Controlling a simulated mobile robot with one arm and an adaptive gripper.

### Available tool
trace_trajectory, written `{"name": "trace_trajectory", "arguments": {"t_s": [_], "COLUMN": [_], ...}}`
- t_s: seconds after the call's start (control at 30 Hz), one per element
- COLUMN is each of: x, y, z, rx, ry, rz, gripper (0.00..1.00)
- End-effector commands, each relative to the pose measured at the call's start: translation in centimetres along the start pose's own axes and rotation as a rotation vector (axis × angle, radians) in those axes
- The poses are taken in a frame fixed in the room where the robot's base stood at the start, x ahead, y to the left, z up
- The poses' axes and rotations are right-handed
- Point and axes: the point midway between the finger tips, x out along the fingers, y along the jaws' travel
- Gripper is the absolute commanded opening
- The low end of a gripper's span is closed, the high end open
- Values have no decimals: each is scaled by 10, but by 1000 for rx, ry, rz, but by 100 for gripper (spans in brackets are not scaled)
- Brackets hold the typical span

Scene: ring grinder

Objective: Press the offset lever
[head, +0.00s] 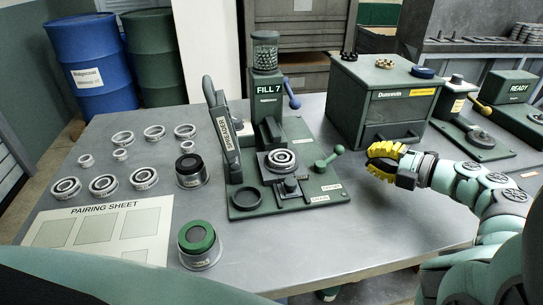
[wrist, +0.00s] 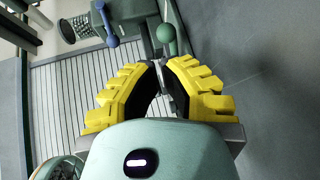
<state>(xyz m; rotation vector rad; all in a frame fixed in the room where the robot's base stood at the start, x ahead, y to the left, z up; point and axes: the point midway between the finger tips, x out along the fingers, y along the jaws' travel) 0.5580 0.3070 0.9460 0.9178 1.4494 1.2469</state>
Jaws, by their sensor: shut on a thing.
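The green station marked FILL 7 (head: 268,88) stands in the middle of the table in the head view. A green ball-ended lever (head: 330,160) rises at its right side; a blue-knobbed lever (head: 290,88) sits higher up.
A dark green drawer box (head: 385,98) stands behind my gripper. Bearing rings (head: 104,185), a pairing sheet (head: 100,228) and a green-topped cup (head: 199,245) lie to the left. Another station with a yellow lever (head: 480,106) is at the right. The table front is clear.

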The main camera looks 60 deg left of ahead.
Motion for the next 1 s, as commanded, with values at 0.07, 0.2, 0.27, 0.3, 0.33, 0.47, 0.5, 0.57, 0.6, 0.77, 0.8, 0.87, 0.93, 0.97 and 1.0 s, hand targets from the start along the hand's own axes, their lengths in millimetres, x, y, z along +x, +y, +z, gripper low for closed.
{"name": "trace_trajectory", "arguments": {"t_s": [0.07,0.2,0.27,0.3,0.33,0.47,0.5,0.57,0.6,0.77,0.8,0.87,0.93,0.97,1.0], "x": [-20,-47,-56,-61,-64,-74,-75,-76,-76,-76,-76,-76,-76,-76,-76], "y": [-5,-4,-3,-3,-3,-2,-2,-1,-1,-1,-1,-1,-1,-1,-1], "z": [0,-1,-2,-2,-3,-3,-3,-4,-4,-4,-4,-4,-4,-4,-4], "rx": [3,2,1,1,2,2,2,2,2,2,1,1,1,1,1], "ry": [-5,-5,-3,-2,-1,-2,-2,-1,-1,0,0,0,1,1,1], "rz": [-3,0,-2,-1,0,1,1,1,1,1,1,1,1,1,1], "gripper": [0,0,0,0,0,0,0,0,0,0,0,0,0,0,0]}}
